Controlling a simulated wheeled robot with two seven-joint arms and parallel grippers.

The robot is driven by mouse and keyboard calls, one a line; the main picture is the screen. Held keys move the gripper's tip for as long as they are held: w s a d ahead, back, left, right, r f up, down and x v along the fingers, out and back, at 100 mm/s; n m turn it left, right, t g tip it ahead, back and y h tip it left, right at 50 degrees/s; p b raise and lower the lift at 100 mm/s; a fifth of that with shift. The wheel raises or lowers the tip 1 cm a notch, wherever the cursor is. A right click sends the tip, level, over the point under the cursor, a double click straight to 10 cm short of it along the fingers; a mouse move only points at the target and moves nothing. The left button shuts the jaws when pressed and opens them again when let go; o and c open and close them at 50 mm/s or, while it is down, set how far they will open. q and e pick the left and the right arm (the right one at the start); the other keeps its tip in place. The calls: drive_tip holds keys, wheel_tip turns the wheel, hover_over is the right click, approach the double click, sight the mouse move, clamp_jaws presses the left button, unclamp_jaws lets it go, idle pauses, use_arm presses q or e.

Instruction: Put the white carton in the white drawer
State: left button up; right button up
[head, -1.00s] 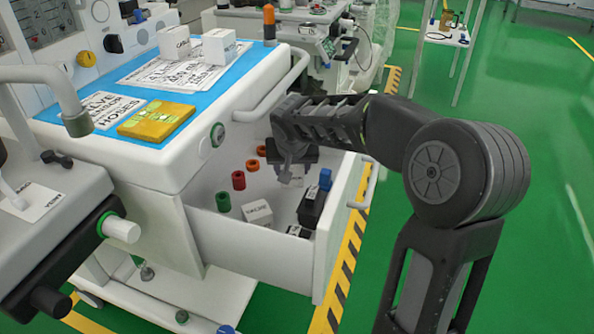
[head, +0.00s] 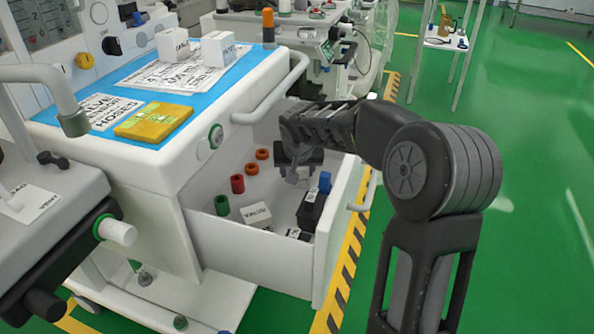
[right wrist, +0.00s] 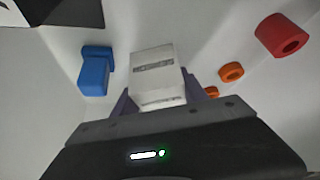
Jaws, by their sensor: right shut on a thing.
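The white drawer (head: 235,255) of the cart is pulled open. My right gripper (head: 299,172) reaches down into the drawer from the right and is shut on a white carton. The carton shows between the fingers in the right wrist view (right wrist: 156,72), with a dark printed strip on its face. In the head view the carton is mostly hidden by the gripper. Whether it touches the drawer floor I cannot tell. Another white carton (head: 257,216) sits in the drawer, and two more stand on the cart top (head: 173,44) (head: 218,48). My left gripper is not in view.
The drawer also holds a blue piece (right wrist: 95,72), a red ring (right wrist: 282,35), orange rings (right wrist: 231,72), a green cylinder (head: 222,205) and a black box (head: 310,208). A yellow packet (head: 153,122) lies on the cart top. The cart handle (head: 272,95) runs above the drawer.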

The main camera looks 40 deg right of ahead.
drive_tip(key=shift+f, duration=0.15)
drive_tip(key=o, duration=1.4)
drive_tip(key=shift+a+r, duration=0.1)
drive_tip(key=shift+r, duration=0.3)
drive_tip(key=p+v, duration=0.3)
drive_tip(key=v, duration=0.8)
drive_tip(key=shift+s+a+r, duration=0.1)
drive_tip(key=shift+s+r, duration=0.05)
drive_tip(key=shift+s, duration=0.1)
drive_tip(key=shift+w, duration=0.1)
